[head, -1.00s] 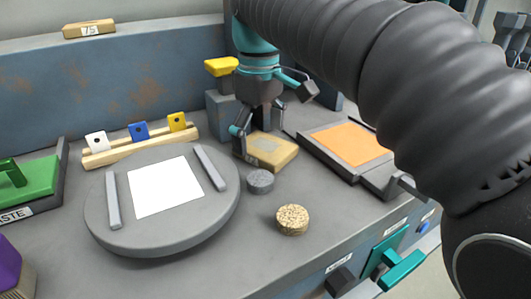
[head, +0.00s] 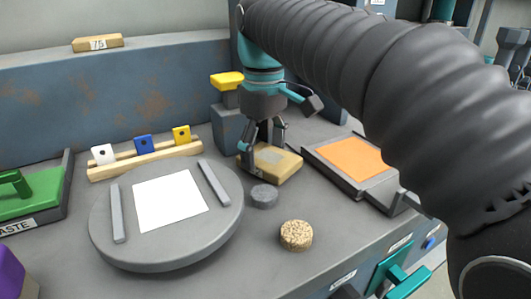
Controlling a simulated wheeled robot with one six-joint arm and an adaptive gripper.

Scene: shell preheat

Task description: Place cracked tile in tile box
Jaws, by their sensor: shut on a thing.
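My gripper (head: 262,152) is low over the bench at the back middle, pointing down. It is shut on a flat tan block (head: 285,167) with a greyish patch on top; one finger is at its left end and the other at its far side. The block is at or very close to the bench top; I cannot tell if it touches. No cracks show on it at this size, so I cannot tell if it is the cracked tile. I cannot make out any box marked for tiles.
A round grey plate (head: 140,247) with a white square (head: 170,201) is at left. A grey disc (head: 264,196) and a speckled cork-like disc (head: 296,235) lie in front of the block. An orange-topped tray (head: 350,158) is to its right. A grey post with a yellow top (head: 228,81) stands behind.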

